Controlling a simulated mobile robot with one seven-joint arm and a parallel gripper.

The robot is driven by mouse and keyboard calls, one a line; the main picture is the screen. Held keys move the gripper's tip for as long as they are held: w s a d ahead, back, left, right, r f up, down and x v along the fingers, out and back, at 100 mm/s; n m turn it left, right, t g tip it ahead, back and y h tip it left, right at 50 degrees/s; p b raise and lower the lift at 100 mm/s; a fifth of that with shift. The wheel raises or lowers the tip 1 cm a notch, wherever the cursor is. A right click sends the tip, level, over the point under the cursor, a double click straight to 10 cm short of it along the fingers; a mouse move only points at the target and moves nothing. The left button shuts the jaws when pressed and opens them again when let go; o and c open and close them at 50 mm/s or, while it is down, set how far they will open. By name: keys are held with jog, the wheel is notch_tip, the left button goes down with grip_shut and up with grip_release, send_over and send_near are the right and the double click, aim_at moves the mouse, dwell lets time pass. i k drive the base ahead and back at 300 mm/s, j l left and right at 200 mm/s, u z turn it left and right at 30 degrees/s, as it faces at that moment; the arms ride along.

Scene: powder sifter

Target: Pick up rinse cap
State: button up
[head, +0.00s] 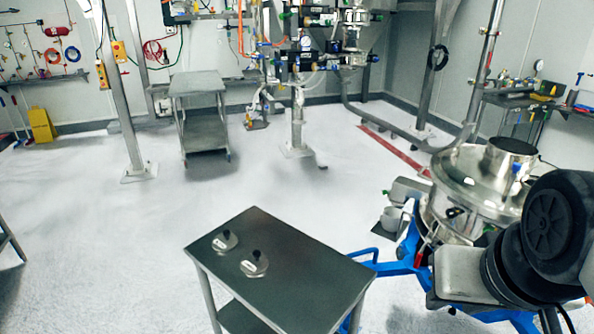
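Two round metal caps with black knobs and small white labels lie on the dark top of a small metal table (310,285). The left cap (225,242) is a little farther from me, and the right cap (254,266) is a little nearer. They lie apart from each other. The labels are too small to read, so I cannot tell which is the rinse cap. My arm (550,225) shows at the lower right, to the right of the table. Its gripper fingers do not show.
A steel sifter (485,185) on a blue frame (397,262) stands right of the table, partly behind my arm. A metal cart (199,85), a steel post (125,100) and a pipe stand (297,125) are farther back. The white floor left of the table is clear.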

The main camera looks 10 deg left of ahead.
aim_at(255, 262)
jog(key=u, duration=1.25)
jog(key=j+z, duration=0.25)
jog(key=j, duration=0.15)
jog(key=k, duration=0.05)
